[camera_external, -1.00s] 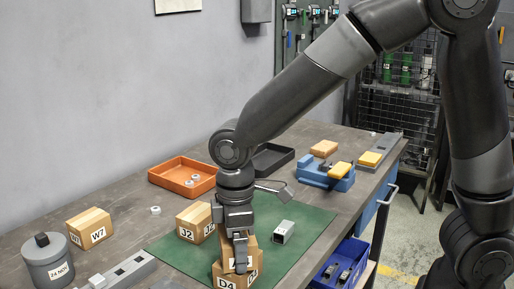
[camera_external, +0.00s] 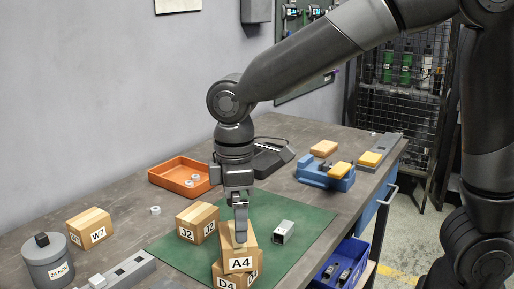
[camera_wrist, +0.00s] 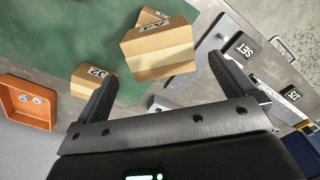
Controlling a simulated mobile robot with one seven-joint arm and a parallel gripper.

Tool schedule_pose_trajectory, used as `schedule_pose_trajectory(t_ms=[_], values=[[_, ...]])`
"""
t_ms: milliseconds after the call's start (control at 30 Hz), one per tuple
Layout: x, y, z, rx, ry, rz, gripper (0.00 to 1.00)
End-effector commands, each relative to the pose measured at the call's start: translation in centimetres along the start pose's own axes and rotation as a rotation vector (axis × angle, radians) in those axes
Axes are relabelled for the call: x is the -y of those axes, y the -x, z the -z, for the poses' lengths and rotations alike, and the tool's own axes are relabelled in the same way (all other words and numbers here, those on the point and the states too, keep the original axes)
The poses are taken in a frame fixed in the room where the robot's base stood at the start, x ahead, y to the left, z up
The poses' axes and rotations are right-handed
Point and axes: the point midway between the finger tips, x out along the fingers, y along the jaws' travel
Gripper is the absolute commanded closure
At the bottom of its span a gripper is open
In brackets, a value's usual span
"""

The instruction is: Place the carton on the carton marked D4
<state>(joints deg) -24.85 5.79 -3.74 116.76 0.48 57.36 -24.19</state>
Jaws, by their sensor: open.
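The carton marked A4 (camera_external: 238,265) rests on top of the carton marked D4 (camera_external: 226,282), turned somewhat relative to it. Much of D4 is hidden beneath A4 or cut off by the lower picture edge. In the wrist view, A4 (camera_wrist: 160,52) lies in front of the open jaws, with a part of D4 (camera_wrist: 148,17) showing past it. My gripper (camera_external: 240,238) is open, with its fingers pointing down at the top of A4. In the wrist view the fingers (camera_wrist: 162,70) are wide apart and A4 is clear of both.
The J2 carton (camera_external: 197,222) stands close behind on the green mat (camera_external: 300,222), with a grey metal part (camera_external: 283,232) to the right. The W7 carton (camera_external: 89,228), grey canister (camera_external: 48,262) and orange tray (camera_external: 170,176) are left. A blue bin (camera_external: 342,268) is front right.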

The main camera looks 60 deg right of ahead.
Motion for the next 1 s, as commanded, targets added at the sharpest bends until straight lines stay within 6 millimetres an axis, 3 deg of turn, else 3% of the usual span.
schedule_pose_trajectory(t_ms=[200,567,667,1000], values=[[0.0,3.4,0.0,-0.001,0.0,-0.001,0.0],[-0.2,4.9,-0.8,-0.013,-0.023,-0.005,0.0],[-0.7,6.0,-2.6,-0.048,-0.078,-0.017,0.0],[-1.4,9.7,-13.0,-0.237,-0.399,-0.092,0.0]])
